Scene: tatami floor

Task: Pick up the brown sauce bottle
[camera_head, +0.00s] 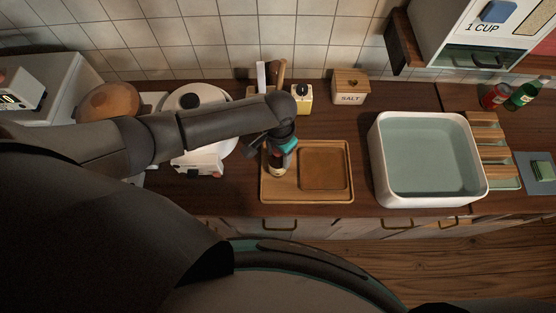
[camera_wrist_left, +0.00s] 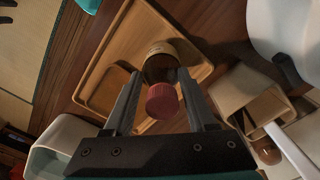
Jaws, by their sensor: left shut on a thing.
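The brown sauce bottle (camera_head: 278,168) is dark with a pale label and is upright over the left part of the wooden tray (camera_head: 308,199). In the left wrist view the bottle (camera_wrist_left: 160,66) shows its red cap (camera_wrist_left: 164,101) towards the camera, between the two fingers. My left gripper (camera_head: 280,152) comes down on it from above and is shut on it; the fingers also show in the wrist view (camera_wrist_left: 160,78). My right gripper is not in view.
A white basin (camera_head: 378,160) stands to the right. A salt box (camera_head: 350,92) and a yellow container (camera_head: 302,104) stand behind. A white rice cooker (camera_head: 196,100) is at left, partly behind my arm.

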